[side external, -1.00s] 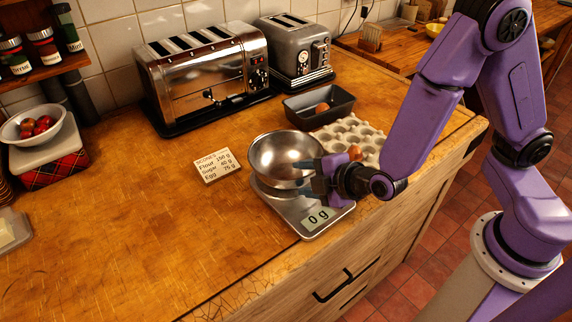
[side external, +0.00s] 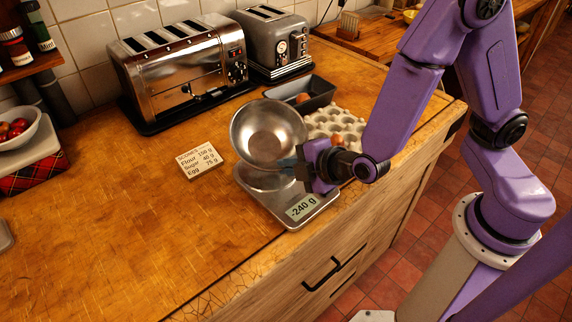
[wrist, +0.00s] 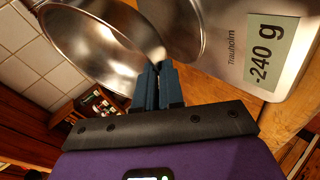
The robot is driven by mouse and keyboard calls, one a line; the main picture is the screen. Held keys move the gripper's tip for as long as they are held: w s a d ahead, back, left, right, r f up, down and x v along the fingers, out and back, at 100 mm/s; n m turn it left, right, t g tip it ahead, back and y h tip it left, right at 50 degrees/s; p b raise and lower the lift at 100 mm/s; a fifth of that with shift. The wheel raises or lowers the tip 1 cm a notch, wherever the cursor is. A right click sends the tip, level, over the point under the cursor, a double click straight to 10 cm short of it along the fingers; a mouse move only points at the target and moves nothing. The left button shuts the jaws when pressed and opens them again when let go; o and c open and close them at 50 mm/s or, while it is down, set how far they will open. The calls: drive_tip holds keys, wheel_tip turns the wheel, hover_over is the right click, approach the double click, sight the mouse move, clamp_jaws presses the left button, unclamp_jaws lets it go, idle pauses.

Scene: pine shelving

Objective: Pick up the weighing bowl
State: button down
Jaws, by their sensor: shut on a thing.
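The weighing bowl (side external: 268,133) is shiny steel. It is tilted and raised off the kitchen scale (side external: 262,208), whose display reads -240 g. My gripper (side external: 292,166) is shut on the bowl's near right rim. In the wrist view the bowl (wrist: 95,45) fills the upper left, and the fingers (wrist: 157,85) meet at its rim. The scale (wrist: 225,70) shows at the upper right there, with its round metal plate bare beneath the bowl.
A recipe card (side external: 200,160) lies left of the scale. An egg tray (side external: 335,127) and a dark loaf tin (side external: 305,95) with an egg stand behind it. Two toasters, the nearer one chrome (side external: 180,75), line the wall.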

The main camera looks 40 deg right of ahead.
drive_tip(key=r, duration=0.6)
drive_tip(key=w+r, duration=0.1)
drive_tip(key=r, duration=0.2)
drive_tip(key=shift+r, duration=0.15)
drive_tip(key=w+d+r+g, duration=0.1)
drive_tip(key=w+g, duration=0.1)
drive_tip(key=w, duration=0.5)
drive_tip(key=shift+w+d+r+g+y, duration=0.2)
drive_tip(key=shift+w+d+g+y, duration=0.05)
drive_tip(key=shift+w+g+y, duration=0.1)
drive_tip(key=shift+w+d+r, duration=0.1)
drive_tip(key=shift+w+d, duration=0.05)
drive_tip(key=shift+d, duration=0.3)
